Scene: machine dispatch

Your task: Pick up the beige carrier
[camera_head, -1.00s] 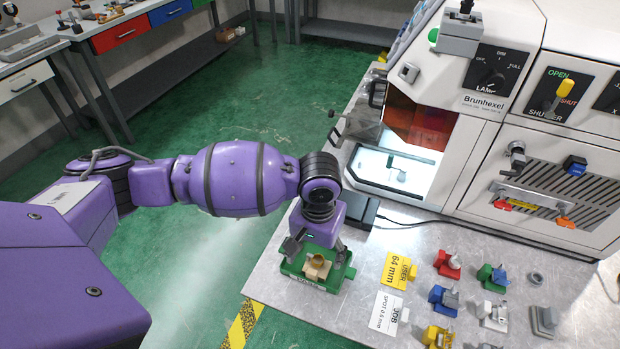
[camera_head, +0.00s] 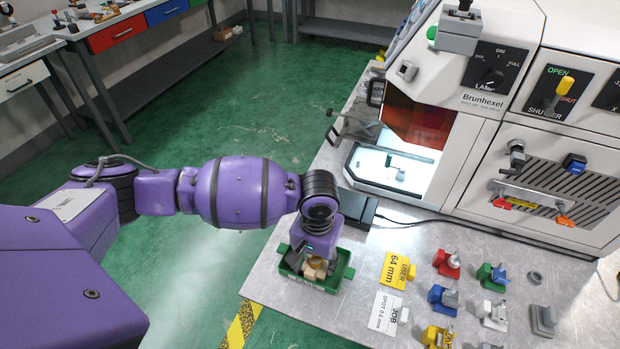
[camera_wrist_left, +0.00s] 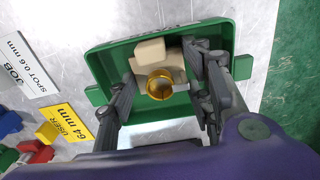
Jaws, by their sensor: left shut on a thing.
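The beige carrier (camera_wrist_left: 150,50) sits in a green tray (camera_wrist_left: 222,30) and has a gold ring-shaped piece (camera_wrist_left: 160,84) on it. My left gripper (camera_wrist_left: 158,90) reaches down into the tray, with its dark fingers on both sides of the carrier, shut on it. In the head view the carrier (camera_head: 316,271) shows just below the left gripper (camera_head: 314,262), partly hidden by it. The green tray (camera_head: 330,288) stands at the table's front left edge. My right gripper is in neither view now.
Yellow "USER 64 mm" (camera_head: 397,269) and white "JOB" (camera_head: 385,313) cards stand right of the tray. Several coloured fixtures (camera_head: 442,297) lie farther right. A white machine (camera_head: 470,140) with an open, lit chamber stands behind. A dark flat box (camera_head: 357,207) lies behind the tray.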

